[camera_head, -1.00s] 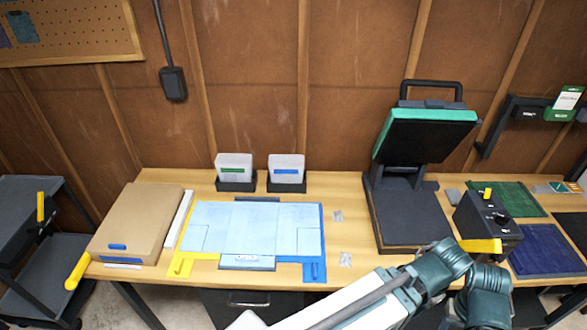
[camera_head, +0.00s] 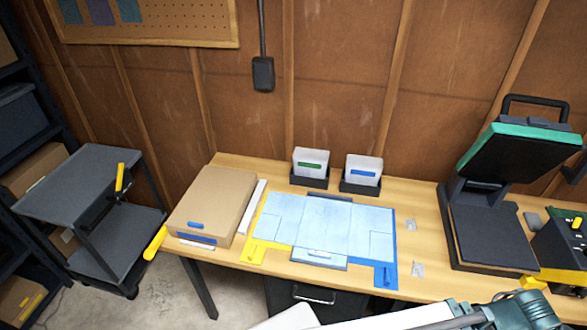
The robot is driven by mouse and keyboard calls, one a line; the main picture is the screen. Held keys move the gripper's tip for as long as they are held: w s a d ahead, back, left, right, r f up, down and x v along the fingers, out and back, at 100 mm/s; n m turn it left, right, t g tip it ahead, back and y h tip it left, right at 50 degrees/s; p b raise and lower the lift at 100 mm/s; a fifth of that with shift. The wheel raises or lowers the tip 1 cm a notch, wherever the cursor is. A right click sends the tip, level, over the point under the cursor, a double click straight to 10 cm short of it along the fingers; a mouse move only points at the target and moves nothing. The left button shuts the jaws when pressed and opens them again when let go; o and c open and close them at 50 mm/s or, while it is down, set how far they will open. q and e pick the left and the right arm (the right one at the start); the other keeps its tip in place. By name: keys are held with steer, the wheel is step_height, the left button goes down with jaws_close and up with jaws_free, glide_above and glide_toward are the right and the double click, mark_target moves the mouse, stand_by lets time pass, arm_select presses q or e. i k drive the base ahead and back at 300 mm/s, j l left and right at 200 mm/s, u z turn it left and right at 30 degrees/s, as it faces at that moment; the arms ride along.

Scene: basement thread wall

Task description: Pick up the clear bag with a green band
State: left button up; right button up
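The clear bag with a green band (camera_head: 311,160) stands upright in a black holder (camera_head: 309,180) at the back of the wooden table. A similar clear bag with a blue band (camera_head: 363,169) stands in a second holder (camera_head: 360,187) just to its right. Part of one of my arms crosses the lower right of the view, but no fingertips show. Neither gripper can be seen, and nothing touches the bag.
A light blue folding board (camera_head: 336,223) lies on the table (camera_head: 421,199) before the holders. A cardboard box (camera_head: 207,202) is left of it. An open heat press (camera_head: 495,222) stands at right. A grey cart (camera_head: 72,189) stands left of the table.

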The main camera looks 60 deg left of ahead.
mark_target(310, 163)
steer(key=k+j, duration=1.4)
